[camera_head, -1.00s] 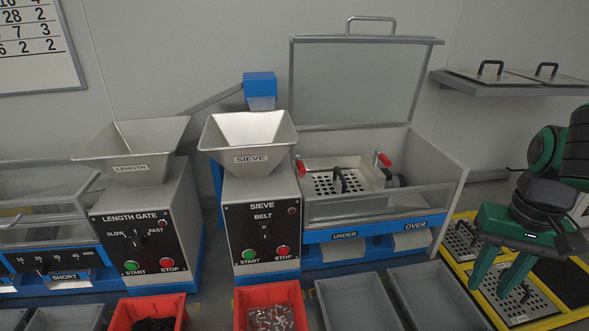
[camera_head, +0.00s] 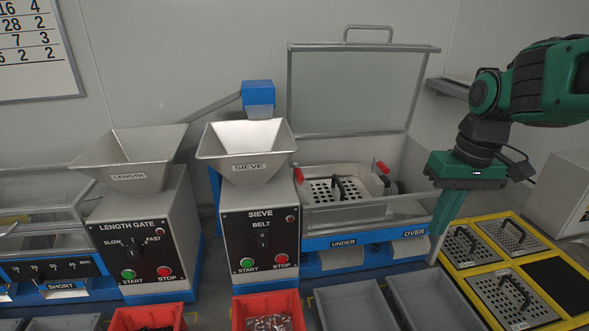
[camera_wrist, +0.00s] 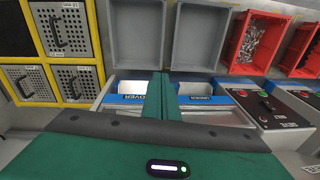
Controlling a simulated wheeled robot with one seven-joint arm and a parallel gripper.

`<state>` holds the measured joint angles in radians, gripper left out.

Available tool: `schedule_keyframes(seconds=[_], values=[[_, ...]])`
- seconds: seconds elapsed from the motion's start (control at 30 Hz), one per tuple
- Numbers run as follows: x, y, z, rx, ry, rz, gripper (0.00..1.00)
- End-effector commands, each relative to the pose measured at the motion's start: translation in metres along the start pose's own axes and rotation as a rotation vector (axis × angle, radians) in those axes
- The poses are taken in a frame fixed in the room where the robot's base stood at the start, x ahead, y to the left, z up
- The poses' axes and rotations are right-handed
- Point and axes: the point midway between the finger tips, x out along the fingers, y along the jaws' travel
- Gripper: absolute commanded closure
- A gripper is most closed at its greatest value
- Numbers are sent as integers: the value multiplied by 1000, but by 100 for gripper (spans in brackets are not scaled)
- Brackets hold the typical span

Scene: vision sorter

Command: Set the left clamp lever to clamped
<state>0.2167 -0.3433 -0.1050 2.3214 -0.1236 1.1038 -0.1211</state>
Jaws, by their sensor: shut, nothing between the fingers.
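The left clamp lever (camera_head: 298,174) is a small red handle at the left end of the perforated sieve plate (camera_head: 322,190), inside the open sieve box. It looks raised, but its exact setting is too small to tell. The right clamp lever (camera_head: 382,167) is a similar red handle at the plate's other end. My green gripper (camera_head: 437,256) is shut and empty, fingers down, to the right of the sieve box and apart from both levers. In the wrist view my shut fingers (camera_wrist: 162,76) hang over the box front; the levers are not visible there.
The clear lid (camera_head: 350,90) stands open behind the box. The sieve hopper (camera_head: 247,150) rises on the left. Grey bins (camera_head: 355,305) stand in front, and a yellow rack (camera_head: 470,218) with spare sieve plates lies to the right. A shelf (camera_head: 447,88) is behind my arm.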

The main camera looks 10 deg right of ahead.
Motion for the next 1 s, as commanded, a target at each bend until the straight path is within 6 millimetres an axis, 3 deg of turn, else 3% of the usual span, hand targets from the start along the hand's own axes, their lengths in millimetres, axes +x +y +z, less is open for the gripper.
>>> schedule_keyframes(seconds=[0.03, 0.2, 0.5, 0.8, 1.0], values=[[-7, -13, -21, -88, 5, -14, 100], [-29, -62, -78, -394, 26, -66, 100], [-61, -153, -151, -946, 65, -166, 100], [-84, -223, -188, -1438, 125, -255, 100], [-92, -242, -196, -1601, 155, -281, 100]])
